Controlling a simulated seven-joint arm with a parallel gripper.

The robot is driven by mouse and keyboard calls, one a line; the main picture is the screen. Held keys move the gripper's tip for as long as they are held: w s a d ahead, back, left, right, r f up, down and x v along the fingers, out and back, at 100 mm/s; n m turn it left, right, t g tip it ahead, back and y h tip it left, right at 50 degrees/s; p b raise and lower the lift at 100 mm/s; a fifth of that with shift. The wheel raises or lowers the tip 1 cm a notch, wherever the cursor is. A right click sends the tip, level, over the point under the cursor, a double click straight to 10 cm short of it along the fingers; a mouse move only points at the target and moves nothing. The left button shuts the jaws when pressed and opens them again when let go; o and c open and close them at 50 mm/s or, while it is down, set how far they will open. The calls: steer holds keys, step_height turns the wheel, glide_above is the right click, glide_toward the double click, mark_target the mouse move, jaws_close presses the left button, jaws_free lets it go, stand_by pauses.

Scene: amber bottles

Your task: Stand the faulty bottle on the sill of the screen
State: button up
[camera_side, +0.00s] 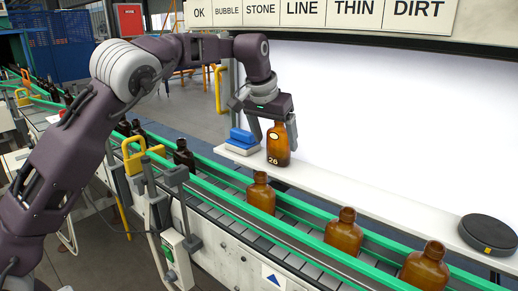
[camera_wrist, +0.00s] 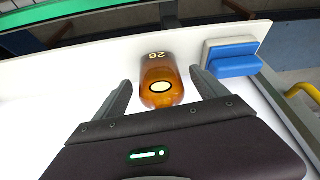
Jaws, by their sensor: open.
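An amber bottle (camera_side: 278,153) marked 26, with a pale oval spot on its side, stands upright on the white sill (camera_side: 370,196) in front of the bright screen (camera_side: 400,120). My gripper (camera_side: 274,140) is over the bottle's upper part, one finger on each side. In the wrist view the bottle (camera_wrist: 161,92) sits between the spread fingers of my gripper (camera_wrist: 162,88), with a gap on both sides. The gripper is open. The bottle's neck is hidden by my gripper in the side view.
Several other amber bottles (camera_side: 345,232) stand on the green-railed conveyor (camera_side: 300,232) in front of the sill. A blue and white block (camera_side: 241,141) lies left of the bottle; a black disc (camera_side: 488,233) sits at the sill's right end. The sill between is clear.

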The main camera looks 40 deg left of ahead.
steer(key=s+r+h, duration=0.1)
steer(key=s+r, duration=0.2)
steer(key=s, duration=1.2)
steer(key=s+r, duration=0.2)
steer(key=s, duration=1.3)
steer(key=s+f+m+t, duration=0.1)
steer(key=s+f, duration=0.3)
steer(key=s, duration=0.8)
steer(key=shift+s+d+f+y, duration=0.2)
steer(key=shift+d+f+y, duration=0.1)
steer(key=shift+f, duration=0.1)
